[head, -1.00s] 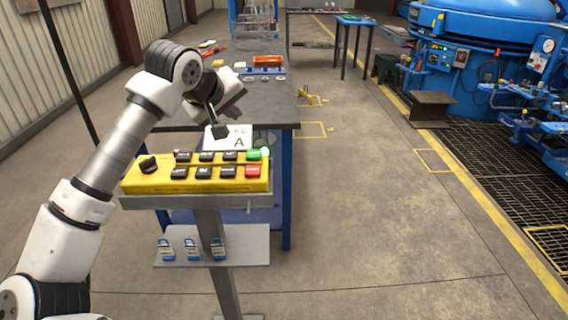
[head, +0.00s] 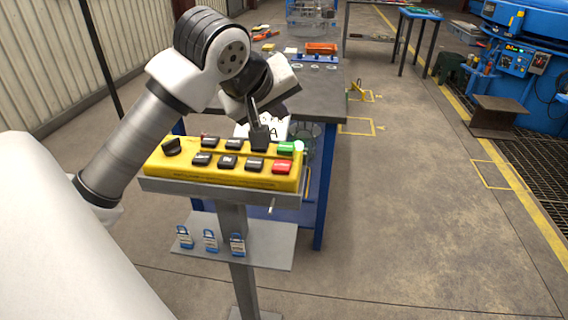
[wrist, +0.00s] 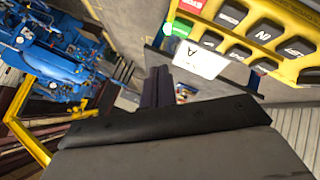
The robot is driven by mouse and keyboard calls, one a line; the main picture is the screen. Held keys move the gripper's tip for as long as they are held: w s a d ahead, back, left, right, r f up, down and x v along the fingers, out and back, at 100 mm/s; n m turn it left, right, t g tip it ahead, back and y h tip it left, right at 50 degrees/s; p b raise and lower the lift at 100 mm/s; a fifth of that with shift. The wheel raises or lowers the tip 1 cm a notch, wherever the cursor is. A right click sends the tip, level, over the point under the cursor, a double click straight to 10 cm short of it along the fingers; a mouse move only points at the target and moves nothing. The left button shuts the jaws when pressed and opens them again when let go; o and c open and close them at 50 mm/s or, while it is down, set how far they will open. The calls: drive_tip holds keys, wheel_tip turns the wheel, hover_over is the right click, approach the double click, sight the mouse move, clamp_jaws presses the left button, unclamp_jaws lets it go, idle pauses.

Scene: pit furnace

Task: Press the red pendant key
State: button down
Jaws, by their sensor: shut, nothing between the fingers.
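The yellow pendant (head: 225,165) lies on a grey stand with two rows of keys. The red key (head: 282,167) is at the right end of its near row, with the green key (head: 286,148) just behind it. My gripper (head: 259,142) is shut and empty, its fingertips over the far row just left of the green key. I cannot tell whether they touch a key. In the wrist view the shut fingers (wrist: 157,88) point past the pendant (wrist: 285,40). The red key shows at that view's top edge (wrist: 192,4).
A white card marked A (head: 243,130) is behind the pendant, partly hidden by my gripper. A dark-topped workbench (head: 325,85) stands behind.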

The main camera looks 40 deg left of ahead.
drive_tip(key=shift+f, duration=0.1)
drive_tip(key=b, duration=0.4)
hover_over(280, 168)
wheel_tip(280, 168, down, 8)
drive_tip(key=shift+a+r, duration=0.1)
drive_tip(key=shift+f+b, duration=0.45)
drive_tip(key=shift+b, duration=0.25)
drive_tip(key=shift+f, duration=0.15)
idle(1.2)
drive_tip(key=shift+f+b, duration=0.3)
drive_tip(key=shift+b, duration=0.45)
drive_tip(key=shift+f+b, duration=0.4)
drive_tip(key=shift+b, duration=0.2)
idle(0.3)
drive_tip(key=shift+r, duration=0.15)
drive_tip(key=shift+r+p, duration=0.35)
drive_tip(key=shift+r, duration=0.35)
drive_tip(key=shift+r, duration=0.1)
